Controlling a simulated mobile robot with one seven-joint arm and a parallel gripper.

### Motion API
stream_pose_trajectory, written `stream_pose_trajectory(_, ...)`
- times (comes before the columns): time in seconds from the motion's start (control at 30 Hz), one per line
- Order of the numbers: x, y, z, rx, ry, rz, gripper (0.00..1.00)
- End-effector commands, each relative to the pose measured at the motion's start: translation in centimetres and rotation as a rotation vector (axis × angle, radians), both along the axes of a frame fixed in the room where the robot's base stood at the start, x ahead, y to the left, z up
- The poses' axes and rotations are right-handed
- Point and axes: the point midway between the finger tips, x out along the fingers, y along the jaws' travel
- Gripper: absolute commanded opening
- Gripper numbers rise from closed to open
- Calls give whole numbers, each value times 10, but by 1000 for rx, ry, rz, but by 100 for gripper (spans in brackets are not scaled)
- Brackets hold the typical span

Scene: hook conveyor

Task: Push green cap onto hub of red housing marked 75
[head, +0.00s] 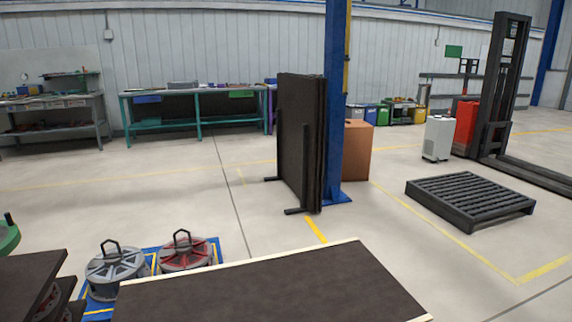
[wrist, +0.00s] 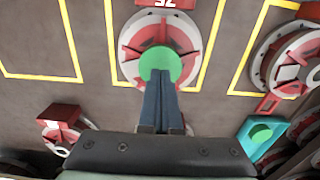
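My gripper (wrist: 160,82) reaches up from the bottom of the wrist view, its two dark blue fingers close together. The round green cap (wrist: 160,60) is at the fingertips, and they appear shut on it. The cap lies in line with the hub of a red and white housing (wrist: 135,62) and hides that hub. I cannot tell whether it touches the hub. The white number above this housing is inverted and cut off by the frame edge; I cannot read it surely. My gripper does not show in the head view.
Another red and white housing (wrist: 258,70) lies right, a smaller one (wrist: 55,140) lower left. A teal block (wrist: 245,140) with a green disc stands lower right. In the head view, two round housings sit on a blue mat (head: 219,250) beside a dark table (head: 270,287).

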Motion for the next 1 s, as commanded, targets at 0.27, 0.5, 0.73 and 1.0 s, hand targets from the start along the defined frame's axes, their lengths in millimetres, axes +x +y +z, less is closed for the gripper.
stream_pose_trajectory(0.27, 0, 0, -2, 0, 0, 0, 0)
stream_pose_trajectory(0.5, 0, 0, -7, 0, -1, 0, 0)
stream_pose_trajectory(0.73, 0, 0, -12, 0, -1, 0, 0)
stream_pose_trajectory(1.0, 0, 0, -17, 0, 0, 0, 0)
